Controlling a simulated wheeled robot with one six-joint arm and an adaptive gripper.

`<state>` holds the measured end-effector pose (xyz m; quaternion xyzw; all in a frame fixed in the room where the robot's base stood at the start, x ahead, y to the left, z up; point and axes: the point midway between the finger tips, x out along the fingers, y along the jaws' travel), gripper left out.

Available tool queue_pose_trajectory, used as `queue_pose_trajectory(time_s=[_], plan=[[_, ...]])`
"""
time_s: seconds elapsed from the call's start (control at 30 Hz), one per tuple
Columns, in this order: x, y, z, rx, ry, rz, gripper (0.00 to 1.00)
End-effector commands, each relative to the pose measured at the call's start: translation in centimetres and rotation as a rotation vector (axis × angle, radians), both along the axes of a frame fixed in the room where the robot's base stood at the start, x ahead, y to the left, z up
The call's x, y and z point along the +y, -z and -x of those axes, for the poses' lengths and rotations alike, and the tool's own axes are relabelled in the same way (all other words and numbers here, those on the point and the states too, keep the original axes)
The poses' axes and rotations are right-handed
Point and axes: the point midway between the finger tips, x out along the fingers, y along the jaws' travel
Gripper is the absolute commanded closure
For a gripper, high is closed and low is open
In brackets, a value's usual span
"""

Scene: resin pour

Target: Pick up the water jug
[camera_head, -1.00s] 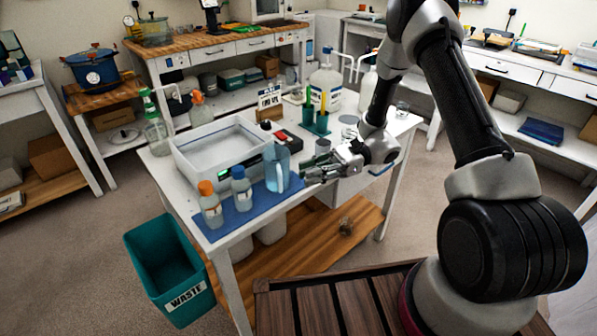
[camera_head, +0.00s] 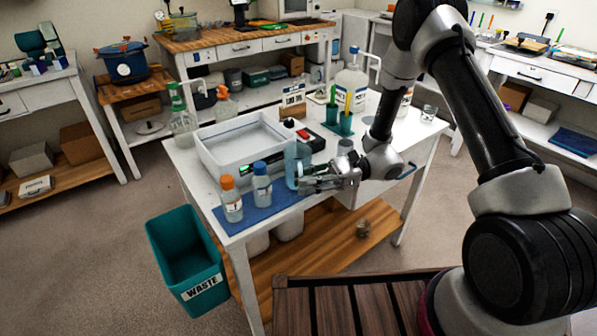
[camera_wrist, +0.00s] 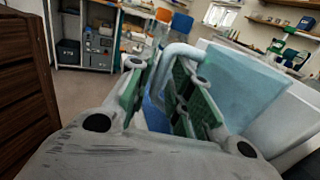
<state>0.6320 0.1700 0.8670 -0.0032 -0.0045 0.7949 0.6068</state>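The water jug (camera_head: 291,163) is a translucent pale blue jug standing upright at the right end of the blue mat (camera_head: 230,226). In the wrist view, the jug body (camera_wrist: 238,85) fills the right side, with its handle (camera_wrist: 163,66) pointing towards me. My gripper (camera_head: 305,182) is at the jug's right side, at about handle height. In the wrist view, my gripper (camera_wrist: 160,98) is open, with its green-padded fingers either side of the handle. A gap shows between the left finger and the handle. The right finger hides part of the handle, so contact there cannot be told.
An orange-capped bottle (camera_head: 231,200) and a blue-capped bottle (camera_head: 262,185) stand left of the jug. A white tray (camera_head: 222,172) lies behind them. A teal waste bin (camera_head: 188,262) is on the floor.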

Motion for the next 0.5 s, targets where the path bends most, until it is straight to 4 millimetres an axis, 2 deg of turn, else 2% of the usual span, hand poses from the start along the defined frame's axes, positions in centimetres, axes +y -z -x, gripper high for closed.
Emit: queue_pose_trajectory(time_s=[0.03,0.1,0.5], plan=[[-0.01,0.0,0.0,0.0,0.0,0.0,0.91],[-0.02,0.0,-0.01,0.0,0.0,0.0,1.0],[-0.04,-0.02,-0.02,0.0,0.0,0.001,1.0]])
